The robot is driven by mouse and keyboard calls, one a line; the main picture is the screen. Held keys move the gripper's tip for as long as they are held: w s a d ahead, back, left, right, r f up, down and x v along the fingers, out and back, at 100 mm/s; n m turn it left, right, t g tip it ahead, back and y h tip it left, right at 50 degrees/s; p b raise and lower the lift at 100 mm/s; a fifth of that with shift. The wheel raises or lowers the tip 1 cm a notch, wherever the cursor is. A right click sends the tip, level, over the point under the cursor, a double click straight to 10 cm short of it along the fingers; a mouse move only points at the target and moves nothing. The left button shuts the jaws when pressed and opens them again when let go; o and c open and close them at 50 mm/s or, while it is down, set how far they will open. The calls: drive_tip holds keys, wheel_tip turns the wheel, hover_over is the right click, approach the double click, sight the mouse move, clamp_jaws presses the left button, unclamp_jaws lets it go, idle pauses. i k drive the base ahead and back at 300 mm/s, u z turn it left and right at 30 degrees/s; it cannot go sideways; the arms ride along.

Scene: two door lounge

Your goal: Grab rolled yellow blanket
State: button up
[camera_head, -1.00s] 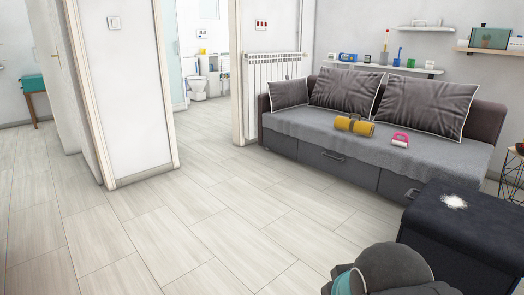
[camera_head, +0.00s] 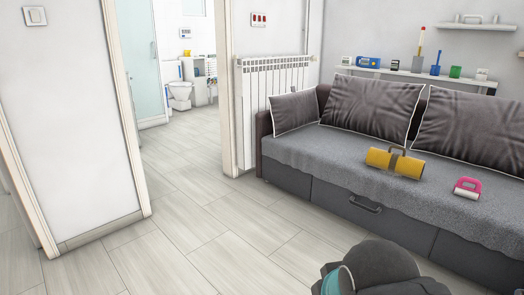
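The rolled yellow blanket (camera_head: 407,165) lies on the seat of the grey sofa (camera_head: 330,150), in front of the cushions. A brown strap with a raised handle goes around its middle. Part of my arm shows at the bottom right of the view, on the floor side of the sofa and apart from the blanket. My gripper's fingers are not in view.
A pink-handled lint roller (camera_head: 467,187) lies on the seat to the right of the blanket. Grey cushions (camera_head: 372,107) lean on the sofa back. A white radiator (camera_head: 270,100) stands left of the sofa. The floor (camera_head: 205,235) in front is clear.

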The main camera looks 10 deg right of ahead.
sight(413, 168)
drive_tip(key=i, duration=3.05)
drive_tip(key=z, duration=3.45)
